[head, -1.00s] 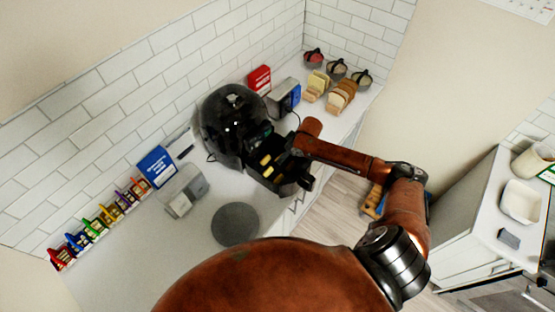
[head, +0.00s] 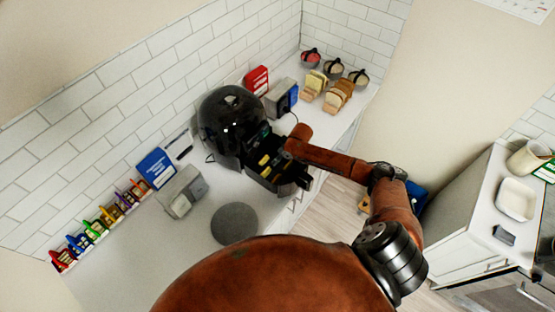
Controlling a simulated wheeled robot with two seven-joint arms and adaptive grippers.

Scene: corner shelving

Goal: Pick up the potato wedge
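Yellow potato wedges (head: 264,161) lie in the dark, pulled-out basket of the black air fryer (head: 226,112). A rust-brown arm, which I take to be my right one, reaches in from the lower right. Its wrist is above the basket's right side. Dark parts at its end, apparently my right gripper (head: 298,166), blend with the black basket. I cannot see whether the fingers are open or touch a wedge. My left gripper is not in view.
A grey round plate (head: 234,223) and a grey box (head: 183,192) are left of the basket. Coloured packets in holders line the wall at left. A toaster (head: 281,98) and bread slices (head: 339,96) stand behind. A white counter with a tray (head: 515,200) is at right.

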